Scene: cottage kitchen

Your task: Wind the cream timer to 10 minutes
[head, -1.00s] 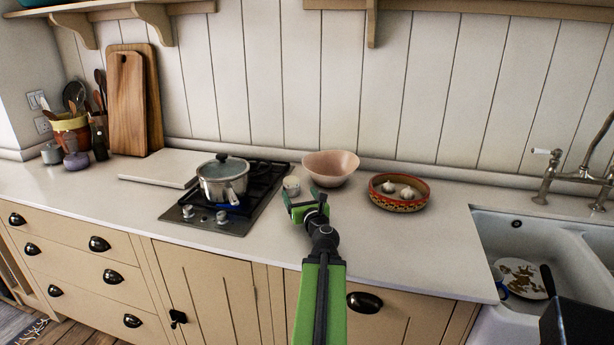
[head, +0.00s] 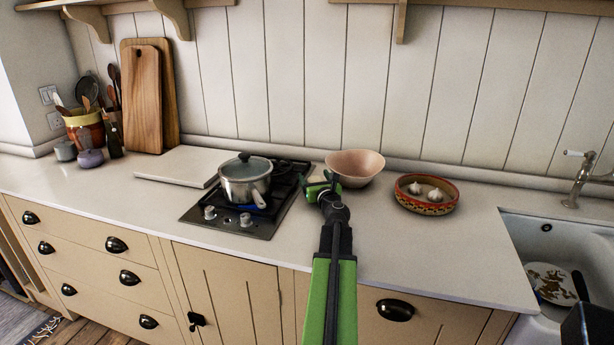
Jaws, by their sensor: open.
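The cream timer (head: 315,180) is a small pale object on the worktop, between the hob and the pink bowl. It is mostly hidden behind my gripper, and its dial cannot be read. My green and black gripper (head: 321,184) is open and right at the timer, reaching in from the front. I cannot tell whether the fingers touch it or are on both sides of it.
A lidded steel pot (head: 245,180) stands on the black hob (head: 232,222) to the left. A pink bowl (head: 355,167) is close behind on the right. A patterned dish (head: 426,206) with garlic is farther right, before the sink (head: 550,245). The front worktop is clear.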

